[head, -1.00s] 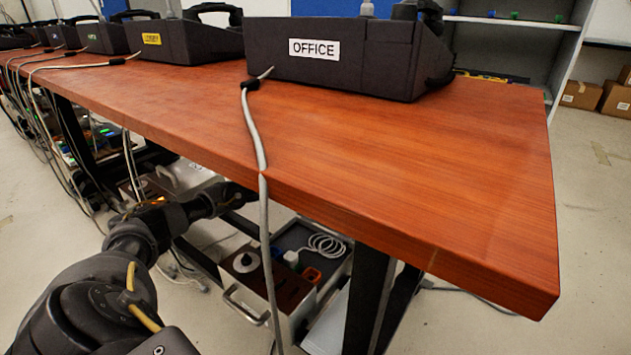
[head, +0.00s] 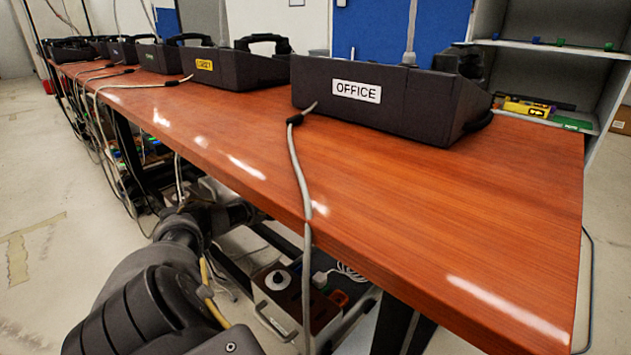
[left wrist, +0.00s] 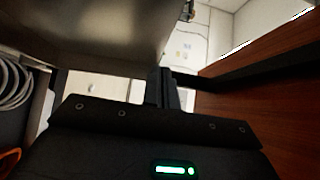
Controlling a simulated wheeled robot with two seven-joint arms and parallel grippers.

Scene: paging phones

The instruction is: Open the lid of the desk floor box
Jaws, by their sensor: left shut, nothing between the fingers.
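A pale metal box (head: 288,299) with a brown top panel, a round white fitting and a bar handle sits below the desk in the head view. Beside the panel, a dark recess holds a coiled white cable (head: 348,273) and an orange item (head: 339,298). The desk edge hides part of it, and I cannot tell the lid's position. My left arm reaches under the desk to the left of the box; its fingertips are hidden there. In the left wrist view my left gripper (left wrist: 165,88) is shut and empty, with the coiled cable (left wrist: 14,84) at the left edge. My right gripper is out of view.
The wooden desk (head: 450,215) overhangs the arm and box. The OFFICE phone unit (head: 390,95) stands on it, and its grey cable (head: 302,185) hangs over the front edge before the box. A dark desk leg (head: 403,328) stands right of the box.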

